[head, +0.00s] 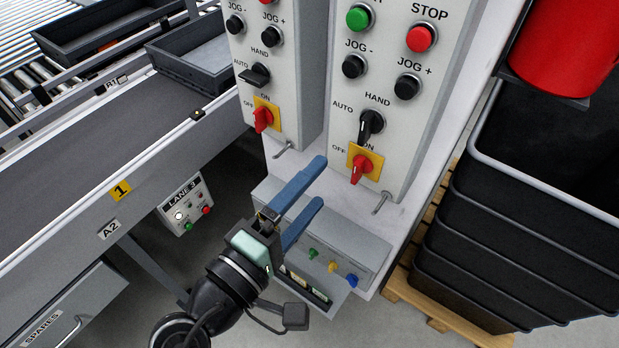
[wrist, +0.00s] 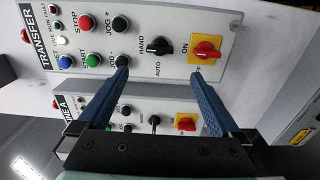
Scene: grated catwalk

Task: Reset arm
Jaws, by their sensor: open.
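My gripper (head: 320,181) is open and empty in the head view, its two blue fingers apart and pointing up and right toward the right control panel (head: 400,135). In the wrist view my gripper (wrist: 159,69) has its fingers spread over the panel marked TRANSFER (wrist: 75,28), with nothing between them. That panel's black HAND/AUTO selector (wrist: 158,46) and red ON switch on a yellow plate (wrist: 206,49) show just beyond the fingertips. I cannot tell the exact gap between fingertips and panel.
A second panel (head: 285,95) stands left of it. A low box with green, yellow and blue knobs (head: 333,267) is behind and below the gripper. A conveyor (head: 100,135) with dark trays (head: 110,25) is left. Black stacked bins (head: 480,230) on a pallet are right.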

